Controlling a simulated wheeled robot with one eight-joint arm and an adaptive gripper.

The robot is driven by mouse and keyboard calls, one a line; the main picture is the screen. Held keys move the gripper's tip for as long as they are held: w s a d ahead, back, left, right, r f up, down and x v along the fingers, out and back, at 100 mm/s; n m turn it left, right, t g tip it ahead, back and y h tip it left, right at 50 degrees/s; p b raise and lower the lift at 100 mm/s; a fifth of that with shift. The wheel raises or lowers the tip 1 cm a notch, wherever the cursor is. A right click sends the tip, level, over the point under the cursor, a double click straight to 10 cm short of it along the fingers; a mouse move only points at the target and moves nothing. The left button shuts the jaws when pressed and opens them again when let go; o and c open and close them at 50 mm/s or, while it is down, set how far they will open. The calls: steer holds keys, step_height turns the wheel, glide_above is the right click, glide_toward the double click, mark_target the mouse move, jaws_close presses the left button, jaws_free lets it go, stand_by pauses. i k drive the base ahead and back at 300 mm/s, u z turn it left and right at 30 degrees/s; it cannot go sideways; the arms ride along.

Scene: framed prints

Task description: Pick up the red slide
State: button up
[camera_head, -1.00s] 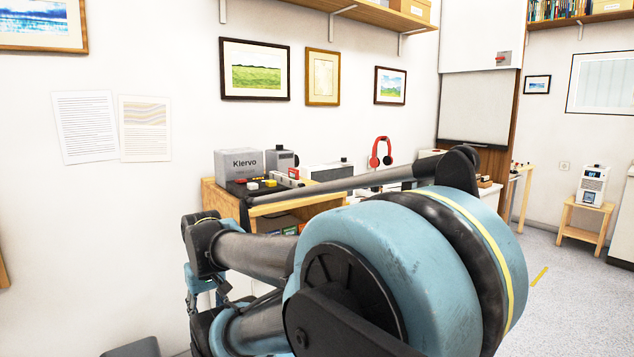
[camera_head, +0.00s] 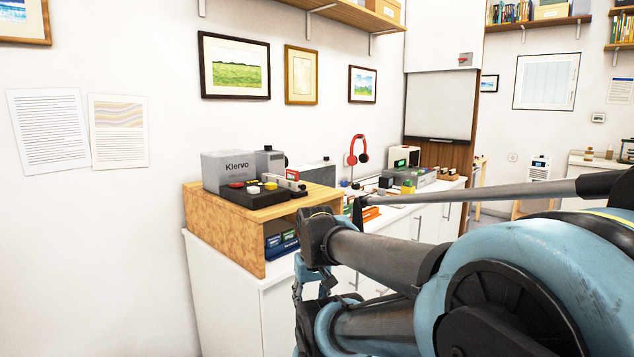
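I cannot tell for certain which thing is the red slide. A small red piece (camera_head: 292,174) shows on a grey part at the right of a black base (camera_head: 262,199), on top of a wooden stand (camera_head: 222,225). A flat red round piece (camera_head: 236,184) lies at the left of the same base, beside yellow and white ones. My arm's dark joint (camera_head: 316,238) is in front of the stand's right side. It hides part of the stand and the counter behind. My gripper cannot be made out.
A grey Klervo box (camera_head: 226,171) stands behind the base. The wooden stand sits on a white cabinet (camera_head: 225,290). Red headphones (camera_head: 358,151) and several small objects are further right on the counter. Framed prints (camera_head: 234,66) hang above, below a wall shelf (camera_head: 345,12).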

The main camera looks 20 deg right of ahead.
mark_target(293, 176)
steer(key=u, duration=1)
steer(key=k, duration=1.15)
steer(key=z, duration=1.15)
steer(key=i, duration=1)
steer(key=u, duration=0.05)
